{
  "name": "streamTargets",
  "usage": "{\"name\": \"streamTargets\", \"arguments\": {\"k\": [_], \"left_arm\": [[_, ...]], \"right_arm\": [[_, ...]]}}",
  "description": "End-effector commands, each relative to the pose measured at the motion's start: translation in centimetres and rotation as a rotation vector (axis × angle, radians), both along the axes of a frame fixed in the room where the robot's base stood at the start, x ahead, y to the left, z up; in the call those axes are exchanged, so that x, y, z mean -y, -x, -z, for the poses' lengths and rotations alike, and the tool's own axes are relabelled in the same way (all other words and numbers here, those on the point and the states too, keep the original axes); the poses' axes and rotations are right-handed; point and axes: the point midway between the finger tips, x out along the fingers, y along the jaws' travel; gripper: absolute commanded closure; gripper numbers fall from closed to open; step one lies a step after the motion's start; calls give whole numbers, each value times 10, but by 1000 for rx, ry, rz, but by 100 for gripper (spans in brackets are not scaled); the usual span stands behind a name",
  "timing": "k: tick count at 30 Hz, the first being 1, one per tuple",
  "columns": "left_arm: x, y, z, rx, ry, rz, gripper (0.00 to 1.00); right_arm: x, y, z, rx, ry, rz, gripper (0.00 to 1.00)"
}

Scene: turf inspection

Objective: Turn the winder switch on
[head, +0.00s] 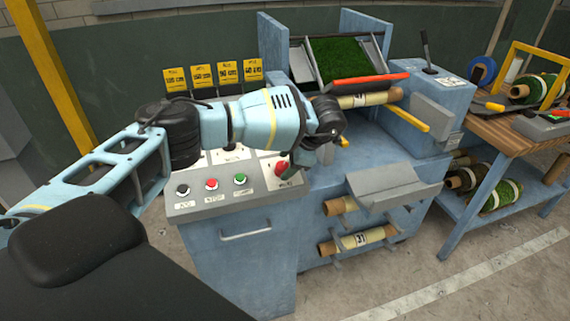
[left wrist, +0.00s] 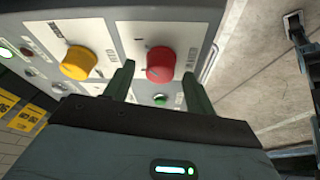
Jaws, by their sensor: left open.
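The control panel (head: 225,205) slopes at the front of the blue machine. A red rotary knob (head: 283,168) on a pale plate sits at its right end. In the left wrist view the red knob (left wrist: 160,62) shows between my fingertips, with a yellow knob (left wrist: 78,63) to the left. The labels are too small to read, so I cannot tell which is the winder switch. My left gripper (left wrist: 158,72) is open, one finger on each side of the red knob. Contact cannot be told. In the head view the wrist hides part of the panel. My right gripper is not in view.
Black, red and green buttons (head: 211,184) line the panel's front. Yellow tags (head: 214,76) stand behind it. A turf tray (head: 345,58), a red bar (head: 371,80) and a lever (head: 425,48) are on the machine. A wooden bench (head: 505,135) stands at the right.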

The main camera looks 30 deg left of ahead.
Motion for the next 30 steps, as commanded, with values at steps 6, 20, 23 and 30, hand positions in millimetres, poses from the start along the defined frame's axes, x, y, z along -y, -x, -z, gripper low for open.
{"name": "streamTargets", "arguments": {"k": [6,20,23,30], "left_arm": [[19,0,-32,3,1,4,45],[33,1,-56,0,-1,1,45],[33,1,-56,0,-1,1,45],[33,1,-55,0,1,2,45]], "right_arm": [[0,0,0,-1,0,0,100],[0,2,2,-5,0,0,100],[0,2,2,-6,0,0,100],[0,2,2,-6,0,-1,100]]}}
